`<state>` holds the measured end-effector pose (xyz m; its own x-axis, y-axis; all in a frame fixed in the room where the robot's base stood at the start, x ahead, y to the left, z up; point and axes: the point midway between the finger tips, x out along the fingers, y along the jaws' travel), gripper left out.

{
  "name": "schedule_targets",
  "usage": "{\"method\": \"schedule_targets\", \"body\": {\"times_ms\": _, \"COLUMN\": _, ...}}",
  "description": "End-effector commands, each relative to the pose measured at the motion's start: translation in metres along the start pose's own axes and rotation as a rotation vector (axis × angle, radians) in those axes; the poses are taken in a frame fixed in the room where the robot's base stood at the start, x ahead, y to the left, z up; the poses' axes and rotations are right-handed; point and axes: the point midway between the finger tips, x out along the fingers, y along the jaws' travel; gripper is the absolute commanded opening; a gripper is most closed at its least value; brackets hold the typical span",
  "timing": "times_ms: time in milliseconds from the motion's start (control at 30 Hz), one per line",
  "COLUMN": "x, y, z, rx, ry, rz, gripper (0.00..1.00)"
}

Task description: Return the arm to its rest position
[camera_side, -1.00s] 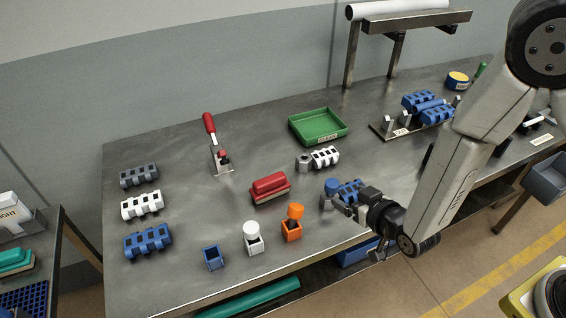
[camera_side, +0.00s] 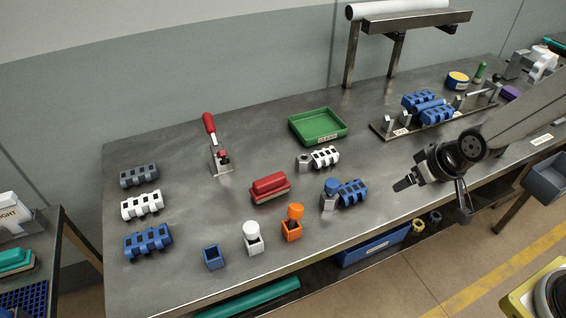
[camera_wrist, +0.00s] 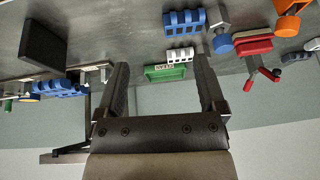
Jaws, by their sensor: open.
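My gripper (camera_side: 408,183) is raised near the right part of the bench's front edge in the side view, with my arm reaching in from the right. In the wrist view its two fingers (camera_wrist: 162,88) stand apart with nothing between them but the view of the bench beyond. The blue ribbed block (camera_side: 353,192) and the grey block with a blue round top (camera_side: 330,195) stand on the bench to the left of my gripper, apart from it.
A fixture with blue blocks (camera_side: 437,115) stands behind my gripper. A shelf post (camera_side: 350,55) rises at the back.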

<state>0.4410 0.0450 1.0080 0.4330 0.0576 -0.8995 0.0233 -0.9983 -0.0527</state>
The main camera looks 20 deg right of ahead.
Motion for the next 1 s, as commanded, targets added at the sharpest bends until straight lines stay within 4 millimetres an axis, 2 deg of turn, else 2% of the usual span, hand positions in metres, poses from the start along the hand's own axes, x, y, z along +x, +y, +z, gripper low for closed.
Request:
{"method": "schedule_targets", "body": {"times_ms": 200, "x": -0.030, "y": 0.029, "z": 0.020, "rx": 0.005, "ry": -0.135, "rz": 0.035, "gripper": 0.89}}
{"method": "schedule_targets", "body": {"times_ms": 400, "x": -0.045, "y": 0.041, "z": 0.032, "rx": 0.004, "ry": -0.206, "rz": 0.055, "gripper": 0.89}}
{"method": "schedule_targets", "body": {"times_ms": 1000, "x": -0.047, "y": 0.043, "z": 0.034, "rx": 0.004, "ry": -0.219, "rz": 0.058, "gripper": 0.89}}
